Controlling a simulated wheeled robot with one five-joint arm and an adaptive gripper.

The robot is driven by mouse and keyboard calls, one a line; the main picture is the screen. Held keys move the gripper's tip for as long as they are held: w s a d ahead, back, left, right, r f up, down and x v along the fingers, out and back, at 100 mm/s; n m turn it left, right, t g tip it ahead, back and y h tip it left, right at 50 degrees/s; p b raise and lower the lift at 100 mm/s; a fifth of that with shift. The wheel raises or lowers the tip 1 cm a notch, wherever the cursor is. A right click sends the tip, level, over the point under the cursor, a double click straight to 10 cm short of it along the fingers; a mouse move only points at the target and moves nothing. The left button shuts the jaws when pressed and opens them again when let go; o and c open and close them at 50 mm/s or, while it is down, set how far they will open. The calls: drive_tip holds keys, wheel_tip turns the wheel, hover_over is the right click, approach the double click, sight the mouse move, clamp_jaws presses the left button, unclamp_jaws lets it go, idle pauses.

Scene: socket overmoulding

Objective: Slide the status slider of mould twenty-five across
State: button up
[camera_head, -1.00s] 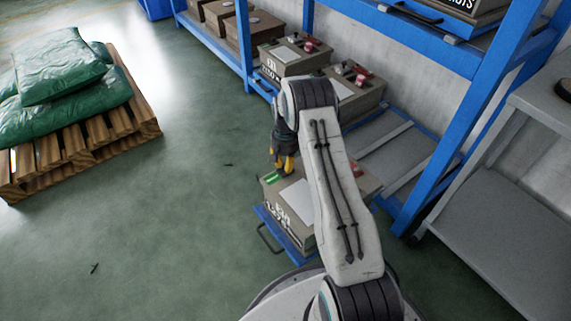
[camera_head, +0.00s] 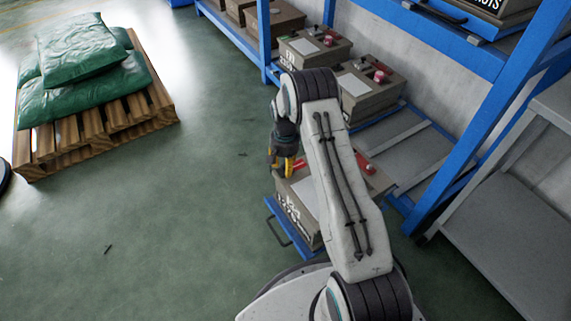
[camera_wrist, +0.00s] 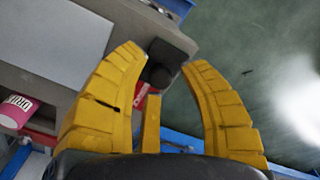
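The mould (camera_head: 305,199), a grey-brown box with white lettering and a pale top plate, sits on a blue pulled-out tray (camera_head: 280,226) at the shelf's foot. A red strip (camera_head: 299,163) shows on its top beside my gripper (camera_head: 284,171). In the wrist view, my gripper (camera_wrist: 164,60) has its yellow fingers spread either side of a black knob (camera_wrist: 160,68) at the box's edge. The left finger is close to the knob; a gap shows on the right. A bit of red (camera_wrist: 142,94) shows between the fingers. My arm hides part of the box.
More boxes (camera_head: 372,95) with red fittings stand along the blue rack (camera_head: 440,180). A wooden pallet (camera_head: 105,125) with green sacks (camera_head: 85,85) stands left. Open green floor lies between pallet and rack.

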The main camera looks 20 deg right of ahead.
drive_tip(key=shift+o, duration=0.6)
drive_tip(key=shift+r, duration=0.1)
drive_tip(key=shift+r, duration=0.15)
wheel_tip(320, 180, up, 12)
drive_tip(key=shift+f, duration=0.2)
idle(0.3)
